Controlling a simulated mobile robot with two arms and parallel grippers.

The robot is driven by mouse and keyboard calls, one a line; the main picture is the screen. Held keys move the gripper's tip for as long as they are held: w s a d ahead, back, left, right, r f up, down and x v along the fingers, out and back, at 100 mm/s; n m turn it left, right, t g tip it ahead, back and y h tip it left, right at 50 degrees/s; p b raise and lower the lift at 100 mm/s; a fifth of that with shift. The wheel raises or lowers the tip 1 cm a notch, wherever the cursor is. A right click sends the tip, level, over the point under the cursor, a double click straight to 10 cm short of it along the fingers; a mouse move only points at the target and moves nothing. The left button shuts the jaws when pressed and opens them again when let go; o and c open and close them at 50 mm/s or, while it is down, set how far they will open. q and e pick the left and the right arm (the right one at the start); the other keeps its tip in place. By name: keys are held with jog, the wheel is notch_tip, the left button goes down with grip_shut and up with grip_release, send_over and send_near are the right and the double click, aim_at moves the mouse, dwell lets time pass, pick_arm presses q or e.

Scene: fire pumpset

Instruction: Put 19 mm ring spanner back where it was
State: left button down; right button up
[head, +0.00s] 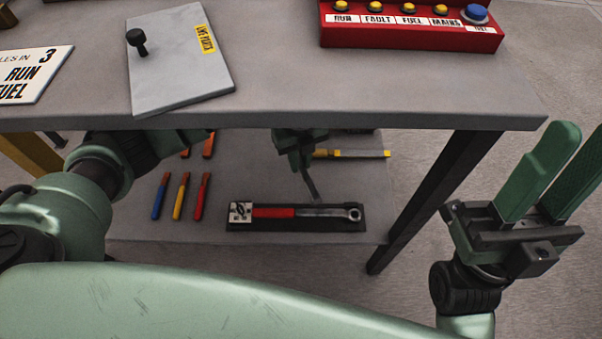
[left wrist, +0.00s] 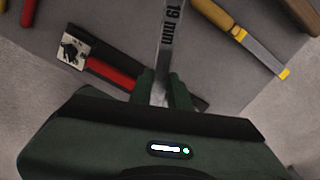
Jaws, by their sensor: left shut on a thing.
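My left gripper (head: 303,162) reaches under the bench top, above the lower shelf, and is shut on the 19 mm ring spanner. The spanner (head: 313,187) shows in the head view as a thin grey bar slanting down from the fingers. In the left wrist view the spanner (left wrist: 172,30) is a grey shank marked "19 mm", held between the two green fingertips (left wrist: 163,88); its far end runs out of the frame. My right gripper (head: 565,150) is open and empty, right of the bench.
The lower shelf (head: 140,232) bears a black tray (head: 300,227) with a red-handled wrench (head: 275,211), just below the spanner. Blue, yellow and red handled tools (head: 180,196) lie left. A yellow-handled file (head: 360,154) lies behind. The bench top (head: 280,90) overhangs the left arm; a dark leg (head: 435,190) stands right.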

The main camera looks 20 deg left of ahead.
pick_arm(q)
notch_tip(320, 180, down, 3)
jog(key=shift+s+r+b, duration=0.1)
jog(key=shift+r+b, duration=0.1)
jog(key=shift+b, duration=0.2)
notch_tip(320, 180, down, 5)
jog(key=shift+f+b, duration=0.1)
jog(key=shift+b, duration=1)
jog(key=c, duration=1.7)
grip_release()
jog(key=shift+f, duration=0.2)
jog(key=shift+c, duration=0.2)
jog(key=o, duration=0.4)
jog(key=shift+r, duration=0.1)
